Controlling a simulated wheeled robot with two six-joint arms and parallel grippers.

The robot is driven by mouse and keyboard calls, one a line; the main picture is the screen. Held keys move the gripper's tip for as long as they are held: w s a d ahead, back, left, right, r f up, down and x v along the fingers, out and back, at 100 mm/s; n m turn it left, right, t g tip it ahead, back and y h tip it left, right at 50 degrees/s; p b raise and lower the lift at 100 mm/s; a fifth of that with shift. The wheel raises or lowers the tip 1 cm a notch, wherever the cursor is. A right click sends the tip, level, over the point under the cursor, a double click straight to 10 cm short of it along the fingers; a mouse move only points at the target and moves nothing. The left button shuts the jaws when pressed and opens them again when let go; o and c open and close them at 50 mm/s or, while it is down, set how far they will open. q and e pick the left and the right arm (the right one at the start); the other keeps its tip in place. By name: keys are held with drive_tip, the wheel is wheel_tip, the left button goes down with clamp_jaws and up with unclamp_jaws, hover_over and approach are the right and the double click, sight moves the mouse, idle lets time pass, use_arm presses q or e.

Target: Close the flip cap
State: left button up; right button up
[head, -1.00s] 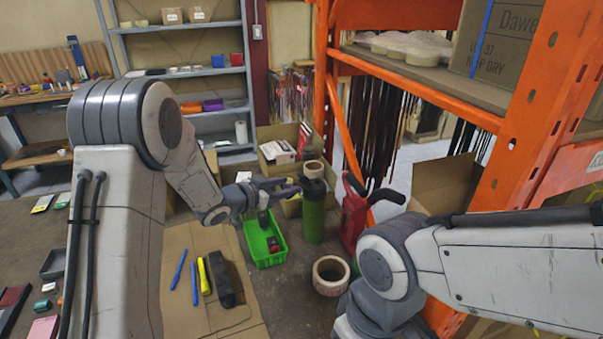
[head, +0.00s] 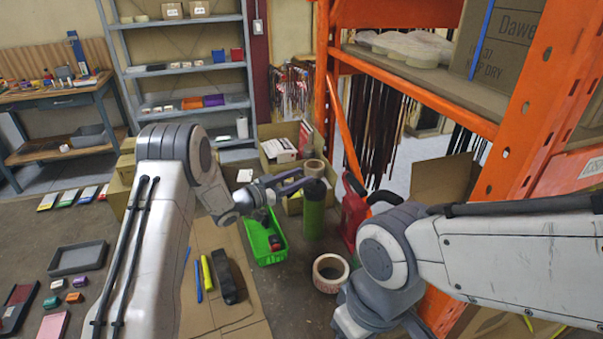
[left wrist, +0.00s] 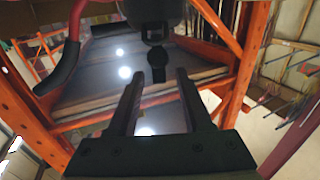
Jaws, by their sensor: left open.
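A green bottle (head: 313,220) with a darker top stands upright on the table, right of the green bin. My left gripper (head: 296,180) is open beside the bottle's top, its fingers pointing right. In the left wrist view my open fingers (left wrist: 156,95) reach toward a dark cap-like part (left wrist: 155,62), seen beyond or between the tips. It hangs below a larger dark body at the top edge. I cannot tell whether the fingers touch it or how far the flip cap is open. My right gripper is not in view, only part of its arm.
A green bin (head: 266,245) stands left of the bottle. A red container (head: 354,215) with a black handle is close on the right. A tape roll (head: 330,272) lies in front. Orange rack posts (head: 322,90) rise behind. Cardboard with pens lies at the front left.

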use_arm(q)
drive_tip(key=shift+w+d, duration=0.35)
drive_tip(key=shift+c, duration=0.3)
clamp_jaws()
drive_tip(key=shift+r, duration=0.1)
